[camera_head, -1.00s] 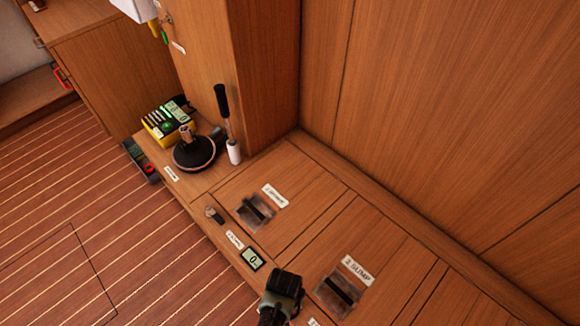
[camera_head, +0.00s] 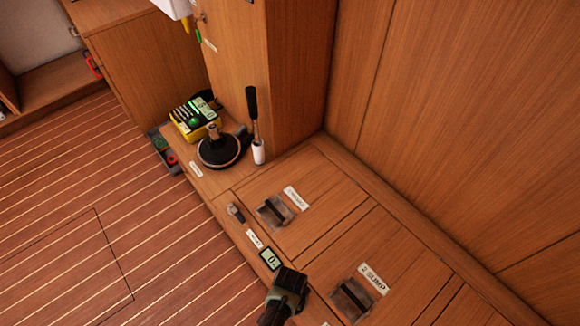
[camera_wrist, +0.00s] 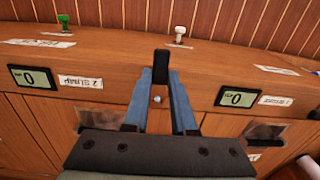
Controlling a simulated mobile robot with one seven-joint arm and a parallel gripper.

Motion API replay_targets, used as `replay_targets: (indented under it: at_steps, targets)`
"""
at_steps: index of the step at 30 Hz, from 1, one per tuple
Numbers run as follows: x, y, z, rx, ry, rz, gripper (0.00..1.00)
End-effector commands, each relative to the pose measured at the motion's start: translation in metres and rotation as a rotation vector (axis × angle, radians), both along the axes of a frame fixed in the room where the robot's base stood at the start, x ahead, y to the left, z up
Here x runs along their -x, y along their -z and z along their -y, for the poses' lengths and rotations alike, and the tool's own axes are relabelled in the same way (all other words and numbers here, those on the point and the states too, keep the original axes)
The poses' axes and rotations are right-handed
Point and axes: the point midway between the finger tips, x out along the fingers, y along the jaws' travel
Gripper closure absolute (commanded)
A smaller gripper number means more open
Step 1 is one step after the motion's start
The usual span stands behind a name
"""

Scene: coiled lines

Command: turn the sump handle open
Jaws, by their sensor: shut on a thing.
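The sump handle (camera_wrist: 161,68) is a small black upright lever on the front edge of the wooden ledge. It stands between two displays in the wrist view, right of the label "2 SUMP" (camera_wrist: 80,81). My gripper (camera_wrist: 160,75) is shut on it, with a blue-grey finger on each side. In the head view my gripper (camera_head: 290,280) is at the ledge's front edge, just below a display (camera_head: 270,259), and it hides the handle there. The hatch label "2 SUMP" (camera_head: 374,278) lies to its right.
The left display (camera_wrist: 35,78) and right display (camera_wrist: 238,96) both read 0. Another lever (camera_head: 235,212) sits farther back along the ledge. A yellow meter (camera_head: 194,119), a black round-based thing (camera_head: 217,150) and a black-handled tool (camera_head: 253,120) stand at the ledge's far end.

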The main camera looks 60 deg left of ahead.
Motion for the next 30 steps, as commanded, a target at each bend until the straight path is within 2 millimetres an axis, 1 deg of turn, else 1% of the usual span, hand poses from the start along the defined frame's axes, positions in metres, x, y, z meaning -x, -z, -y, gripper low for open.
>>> replay_targets:
  at_steps: [6,18,19,23,24,30]
  targets:
    - [0.0001,0.0002,-0.0005,-0.002,0.037,0.0,1.0]
    - [-0.0001,0.0002,-0.0009,-0.003,0.043,-0.001,1.0]
    - [-0.0001,0.0002,-0.0009,-0.003,0.043,-0.001,0.72]
    - [-0.0002,0.0001,-0.0007,-0.002,0.042,0.0,0.48]
    - [-0.0002,0.0001,-0.0007,-0.002,0.041,0.0,0.45]
    - [-0.0003,0.0,-0.0004,-0.001,0.041,0.001,0.45]
